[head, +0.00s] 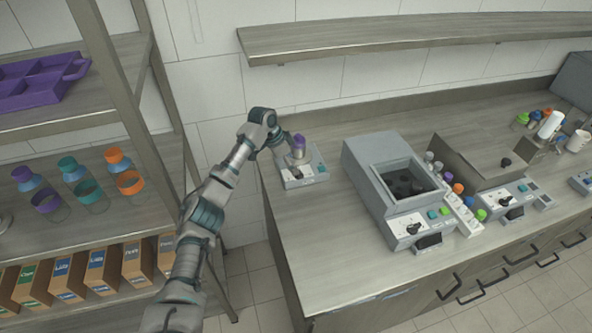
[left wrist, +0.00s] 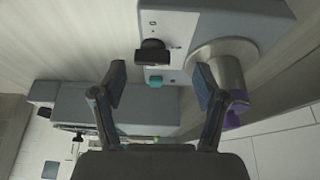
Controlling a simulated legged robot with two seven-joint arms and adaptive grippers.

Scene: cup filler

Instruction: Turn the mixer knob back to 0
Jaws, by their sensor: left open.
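The mixer (head: 318,160) is a small grey box with a white front panel, near the counter's left end. A metal cup with a purple lid (head: 299,143) stands on it. In the left wrist view the mixer's black knob (left wrist: 153,52) sits on the pale panel beside a teal button (left wrist: 155,82). The knob's mark and setting are too small to read. My left gripper (left wrist: 160,85) is open and empty, its fingers pointing at the panel, with the knob apart from them. The metal cup (left wrist: 225,62) is close to the right finger. My right gripper is out of view.
A larger grey machine (head: 365,160) with a dark basin stands to the right of the mixer. A wooden shelf (head: 400,35) hangs above the counter. A rack with bottles and boxes is at the left. The counter front (head: 325,250) is clear.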

